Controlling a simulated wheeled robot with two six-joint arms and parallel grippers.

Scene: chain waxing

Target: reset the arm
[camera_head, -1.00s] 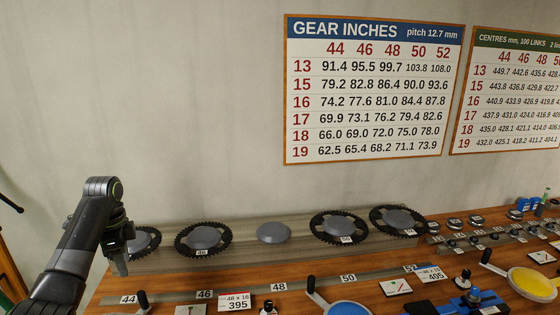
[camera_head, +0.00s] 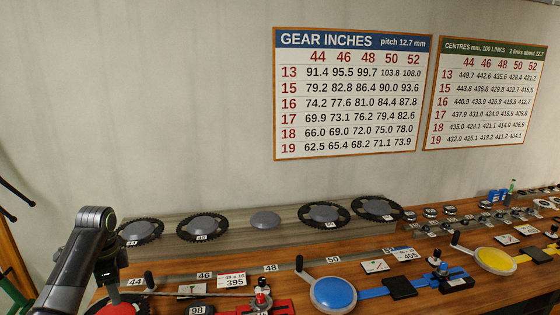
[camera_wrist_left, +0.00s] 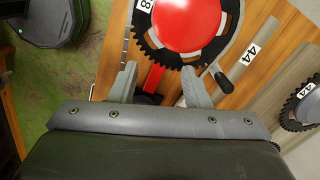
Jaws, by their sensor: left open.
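My left arm comes in at the lower left of the head view, with its wrist bent down and its gripper (camera_head: 108,286) just above a red disc (camera_head: 122,309). In the left wrist view the gripper's two fingers (camera_wrist_left: 158,84) are apart with nothing clamped between them. Past the fingertips there is the red disc (camera_wrist_left: 187,22) with a black toothed chainring (camera_wrist_left: 152,52) around it. A dark crank handle (camera_wrist_left: 222,80) is right of the fingers. I cannot tell whether the fingers touch the bench. My right gripper is not seen.
Chainrings (camera_head: 202,227) stand along a raised grey rack (camera_head: 290,236) at the back. A blue disc (camera_head: 333,293) and a yellow disc (camera_head: 495,260) with crank handles are on the wooden bench. Wall charts (camera_head: 350,95) hang behind. Green floor (camera_wrist_left: 55,75) shows beside the bench.

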